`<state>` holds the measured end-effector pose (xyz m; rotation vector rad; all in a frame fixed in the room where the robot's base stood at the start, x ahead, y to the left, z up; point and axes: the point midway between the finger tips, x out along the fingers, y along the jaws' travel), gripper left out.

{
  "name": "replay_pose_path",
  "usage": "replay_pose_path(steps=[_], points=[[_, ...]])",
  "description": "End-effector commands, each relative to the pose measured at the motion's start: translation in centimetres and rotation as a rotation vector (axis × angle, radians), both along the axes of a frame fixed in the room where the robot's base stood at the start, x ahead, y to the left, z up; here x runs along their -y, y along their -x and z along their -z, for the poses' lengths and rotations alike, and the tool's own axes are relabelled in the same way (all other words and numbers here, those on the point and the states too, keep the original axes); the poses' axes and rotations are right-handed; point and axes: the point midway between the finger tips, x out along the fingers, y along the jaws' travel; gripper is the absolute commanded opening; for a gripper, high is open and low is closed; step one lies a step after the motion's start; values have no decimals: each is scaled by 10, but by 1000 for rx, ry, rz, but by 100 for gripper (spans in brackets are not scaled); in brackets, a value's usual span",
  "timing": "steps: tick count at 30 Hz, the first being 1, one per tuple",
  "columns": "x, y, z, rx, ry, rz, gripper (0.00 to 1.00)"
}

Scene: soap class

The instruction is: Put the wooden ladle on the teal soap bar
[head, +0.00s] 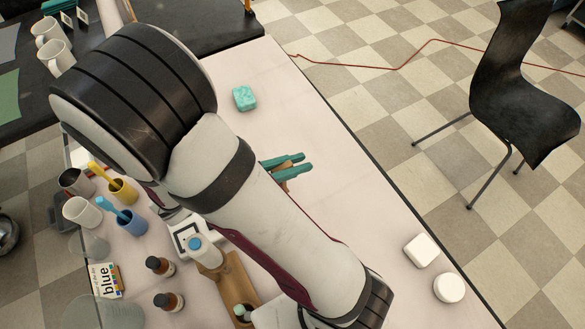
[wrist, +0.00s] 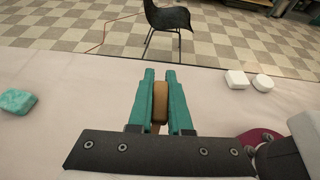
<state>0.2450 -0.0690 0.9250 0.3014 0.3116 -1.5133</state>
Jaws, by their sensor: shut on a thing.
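The teal soap bar (head: 244,98) lies on the pale table, toward the far end in the head view. It also shows at the left edge of the wrist view (wrist: 17,102). My gripper (head: 291,163) has teal fingers and is shut on the wooden ladle (wrist: 159,103), whose brown wood shows between the fingers in the wrist view (wrist: 160,88). The rest of the ladle is mostly hidden by my fingers and arm. The gripper is apart from the soap, to its lower right in the head view. Its height above the table is hard to tell.
Two white soaps, a square one (head: 421,250) and a round one (head: 449,288), lie near the table's right edge. Cups (head: 82,212), dark bottles (head: 160,266) and a wooden board (head: 239,283) crowd the left side. The table between gripper and teal soap is clear.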

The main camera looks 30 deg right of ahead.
Motion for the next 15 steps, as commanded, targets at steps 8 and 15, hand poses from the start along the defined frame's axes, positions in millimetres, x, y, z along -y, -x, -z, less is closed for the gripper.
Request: replay_pose_path(steps=[8,15], points=[[20,-75,-2,2,0,-88,0],[88,-186,-21,4,2,-253,0]])
